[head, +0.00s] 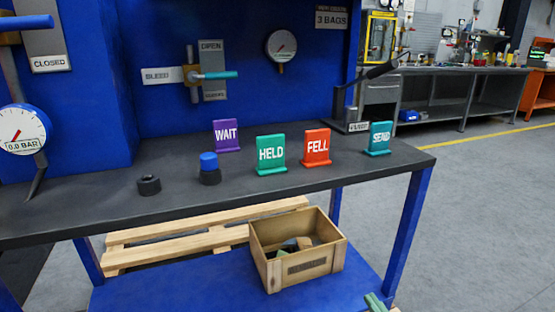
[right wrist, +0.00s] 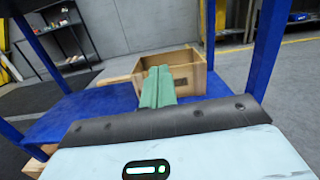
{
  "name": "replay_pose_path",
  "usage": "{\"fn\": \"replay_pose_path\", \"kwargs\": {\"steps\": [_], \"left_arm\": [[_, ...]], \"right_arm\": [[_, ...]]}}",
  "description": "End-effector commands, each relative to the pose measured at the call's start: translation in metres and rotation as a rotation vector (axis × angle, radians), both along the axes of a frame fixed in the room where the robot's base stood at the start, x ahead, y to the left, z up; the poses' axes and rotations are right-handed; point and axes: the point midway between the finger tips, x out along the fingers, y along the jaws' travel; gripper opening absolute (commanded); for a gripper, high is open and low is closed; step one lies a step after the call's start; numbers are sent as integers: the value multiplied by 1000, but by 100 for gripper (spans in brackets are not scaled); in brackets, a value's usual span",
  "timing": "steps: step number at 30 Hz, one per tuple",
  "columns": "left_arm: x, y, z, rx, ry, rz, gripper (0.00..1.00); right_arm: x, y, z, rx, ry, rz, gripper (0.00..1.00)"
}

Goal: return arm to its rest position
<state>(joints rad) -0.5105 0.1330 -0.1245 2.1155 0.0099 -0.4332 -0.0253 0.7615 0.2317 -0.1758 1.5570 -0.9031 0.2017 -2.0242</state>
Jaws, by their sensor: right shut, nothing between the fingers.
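My right gripper (head: 376,302) just shows at the bottom edge of the head view, low in front of the bench and to the right of the wooden crate. In the right wrist view its two green fingers (right wrist: 158,86) lie together, shut with nothing between them. There they overlap the wooden crate (right wrist: 185,73) behind them, and no contact shows. My left gripper is not in view.
The dark bench top (head: 330,178) carries four tags, including HELD (head: 271,155), plus a blue-capped button (head: 209,168) and a black knob (head: 149,185). The crate (head: 298,271) stands on the blue lower shelf (head: 190,292). Open floor (head: 480,230) lies right.

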Motion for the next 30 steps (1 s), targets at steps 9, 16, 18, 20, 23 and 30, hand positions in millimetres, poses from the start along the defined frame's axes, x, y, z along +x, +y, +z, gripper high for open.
{"fn": "replay_pose_path", "kwargs": {"steps": [9,16,18,20,23,30], "left_arm": [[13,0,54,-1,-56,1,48],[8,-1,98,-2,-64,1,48],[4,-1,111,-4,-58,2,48],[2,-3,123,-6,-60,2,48],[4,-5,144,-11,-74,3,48],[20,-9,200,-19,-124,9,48]], "right_arm": [[-64,-4,1,431,249,-53,0],[-141,-7,-4,913,509,-164,0],[-168,-8,-5,1079,591,-217,0],[-192,-9,-5,1221,654,-266,0],[-232,-9,-2,1458,748,-361,0],[-326,-6,24,2025,894,-629,0]]}}
